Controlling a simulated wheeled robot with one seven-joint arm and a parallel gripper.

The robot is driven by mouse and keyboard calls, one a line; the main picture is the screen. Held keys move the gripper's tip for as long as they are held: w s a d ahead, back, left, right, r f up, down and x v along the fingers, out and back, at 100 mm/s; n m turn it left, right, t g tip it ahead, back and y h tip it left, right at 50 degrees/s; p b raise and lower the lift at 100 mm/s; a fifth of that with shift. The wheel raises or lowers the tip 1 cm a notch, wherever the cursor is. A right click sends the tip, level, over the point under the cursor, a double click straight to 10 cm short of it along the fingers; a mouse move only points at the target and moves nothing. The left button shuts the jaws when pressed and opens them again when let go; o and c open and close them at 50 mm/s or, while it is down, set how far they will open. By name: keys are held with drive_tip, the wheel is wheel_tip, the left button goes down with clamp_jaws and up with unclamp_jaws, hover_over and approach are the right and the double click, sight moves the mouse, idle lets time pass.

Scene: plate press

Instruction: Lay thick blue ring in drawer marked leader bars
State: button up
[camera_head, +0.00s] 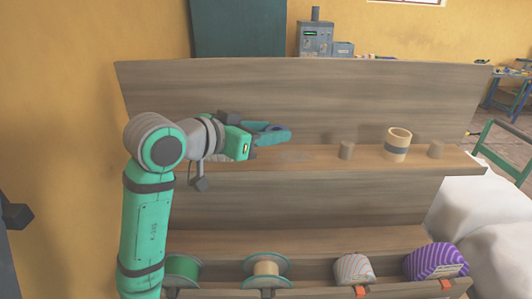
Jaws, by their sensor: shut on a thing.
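My gripper (272,133) is in front of the wooden back panel, just above the upper shelf and left of its middle. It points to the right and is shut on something. A blue-teal shape shows at its end, but I cannot tell fingers from held thing, so I cannot make out a thick blue ring for sure. I see no drawer and no readable "leader bars" mark in this view.
A white covered mass (485,215) stands right.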

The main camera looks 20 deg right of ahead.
hover_over(266, 162)
wheel_tip(266, 162, down, 5)
drive_tip(key=shift+s+a+f, duration=0.1)
drive_tip(key=shift+s, duration=0.05)
drive_tip(key=shift+w+f, duration=0.2)
drive_tip(key=shift+f, duration=1.35)
drive_tip(key=shift+f, duration=0.2)
drive_tip(key=o, duration=1.1)
